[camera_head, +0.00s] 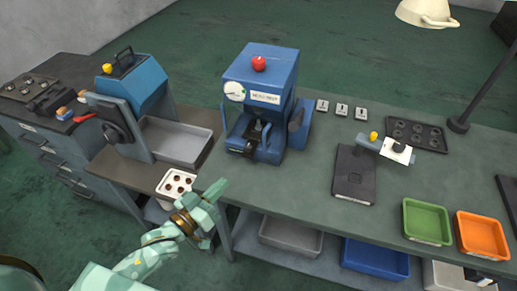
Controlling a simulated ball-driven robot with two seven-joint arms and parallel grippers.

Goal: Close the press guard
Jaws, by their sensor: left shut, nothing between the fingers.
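The blue press (272,75) stands on the green-grey bench with a red knob on top and a round gauge on its front. Its front working bay is exposed, with a dark tool in it. A blue side panel (301,128), perhaps the guard, stands out at the press's right side; I cannot tell how it is hinged. My left gripper (217,190) is shut and empty, in front of and lower left of the press, apart from it. My right gripper is not in view.
On the right are a black plate (354,174), a green bin (426,221), an orange bin (482,235) and a lamp stand (458,125). Bench space before the press is clear.

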